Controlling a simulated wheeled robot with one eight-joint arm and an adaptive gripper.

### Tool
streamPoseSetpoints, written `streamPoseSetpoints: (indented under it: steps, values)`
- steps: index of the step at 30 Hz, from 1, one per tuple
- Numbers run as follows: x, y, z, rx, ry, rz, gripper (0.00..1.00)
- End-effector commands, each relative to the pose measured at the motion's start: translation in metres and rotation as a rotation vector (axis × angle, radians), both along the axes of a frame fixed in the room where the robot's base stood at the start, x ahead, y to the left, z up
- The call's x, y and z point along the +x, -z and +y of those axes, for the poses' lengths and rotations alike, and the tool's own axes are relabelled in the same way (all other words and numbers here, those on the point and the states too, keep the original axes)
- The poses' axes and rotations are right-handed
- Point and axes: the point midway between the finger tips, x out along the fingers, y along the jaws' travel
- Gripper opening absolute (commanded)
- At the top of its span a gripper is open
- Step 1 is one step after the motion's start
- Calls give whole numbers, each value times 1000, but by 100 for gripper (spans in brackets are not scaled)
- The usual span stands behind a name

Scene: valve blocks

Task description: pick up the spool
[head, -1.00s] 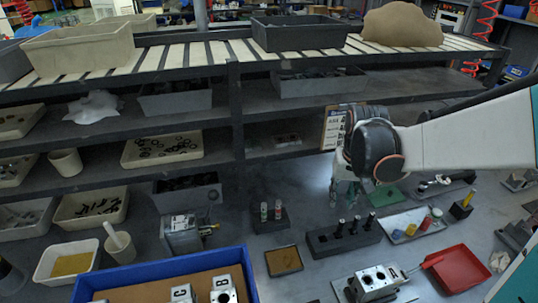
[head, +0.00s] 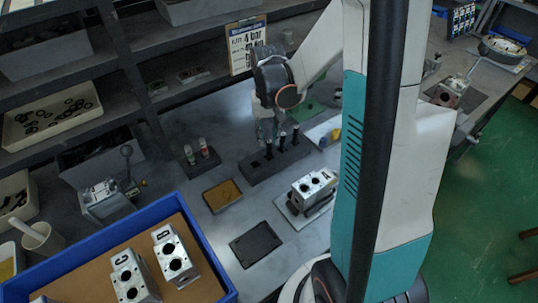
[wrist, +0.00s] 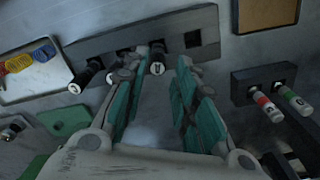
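The dark rack (head: 262,169) on the grey bench holds black spools (head: 282,141) standing in its sockets. In the wrist view, the spools show pale marked ends. A socket (wrist: 193,39) on the right is empty. My gripper (wrist: 163,60) is open, with its teal-padded fingers apart.
A small rack (head: 201,158) with a red-marked and a green-marked piece stands left. A brown-filled tray (head: 222,195), black mat (head: 256,243) and valve block (head: 313,188) lie in front. A blue-rimmed tray (head: 203,244) holds more blocks. Shelving with bins stands behind.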

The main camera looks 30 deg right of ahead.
Motion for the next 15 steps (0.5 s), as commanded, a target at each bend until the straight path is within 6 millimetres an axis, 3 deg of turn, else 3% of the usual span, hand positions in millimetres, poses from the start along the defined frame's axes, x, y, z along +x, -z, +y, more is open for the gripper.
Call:
streamPoseSetpoints:
  steps: [12, 15]
  values:
    - [-2, 49, -3, 0, -1, 0, 26]
    - [-2, 53, -2, 0, -1, 0, 26]
